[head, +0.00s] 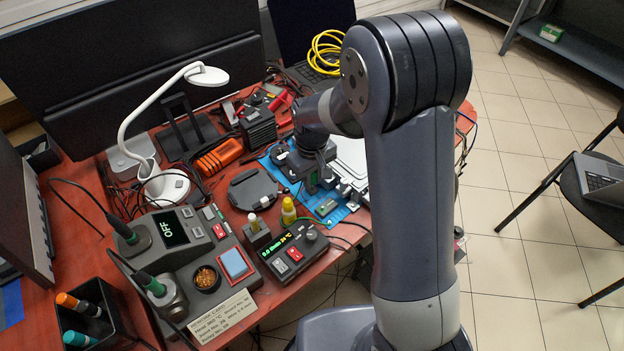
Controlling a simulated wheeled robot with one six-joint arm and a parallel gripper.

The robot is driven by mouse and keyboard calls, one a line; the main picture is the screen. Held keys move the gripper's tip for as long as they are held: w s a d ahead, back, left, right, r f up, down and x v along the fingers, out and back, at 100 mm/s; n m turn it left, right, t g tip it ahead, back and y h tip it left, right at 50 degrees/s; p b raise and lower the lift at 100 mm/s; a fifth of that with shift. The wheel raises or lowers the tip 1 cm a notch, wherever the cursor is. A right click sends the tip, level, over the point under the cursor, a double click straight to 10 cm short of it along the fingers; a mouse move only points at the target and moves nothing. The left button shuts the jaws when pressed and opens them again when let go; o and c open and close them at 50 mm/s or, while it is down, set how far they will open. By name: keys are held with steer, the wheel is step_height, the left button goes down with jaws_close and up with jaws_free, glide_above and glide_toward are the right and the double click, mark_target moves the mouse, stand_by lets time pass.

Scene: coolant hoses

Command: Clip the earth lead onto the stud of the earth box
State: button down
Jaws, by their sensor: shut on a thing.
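My gripper (314,182) points down over the blue mat (345,215), in the middle of the head view. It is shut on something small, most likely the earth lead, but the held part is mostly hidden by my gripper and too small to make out. I cannot clearly pick out the earth box or its stud. A thin green lead runs near the mat's front edge, close to a dark unit with a lit green display (290,253). Whether anything held touches a stud cannot be told.
A yellow bottle (288,210) stands left of the mat. A soldering station (180,240) fills the bench's front left. A white lamp (165,185), an orange tool (220,157) and a white-silver device (352,160) stand around. Cables hang over the front edge.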

step_height(320, 180, up, 9)
steer(key=shift+f, duration=0.1)
steer(key=shift+r+p, duration=1.5)
steer(key=s+f+b, duration=0.1)
steer(key=b, duration=0.4)
glide_above(322, 207)
step_height(322, 207, down, 4)
steer(key=shift+w+f, duration=0.15)
steer(key=shift+f, duration=0.1)
step_height(322, 207, down, 3)
steer(key=shift+r+b, duration=0.1)
steer(key=shift+b, duration=0.95)
steer(key=shift+f+b, duration=0.75)
steer(key=shift+f, duration=0.55)
steer(key=shift+f, duration=0.15)
steer(key=shift+f, duration=0.2)
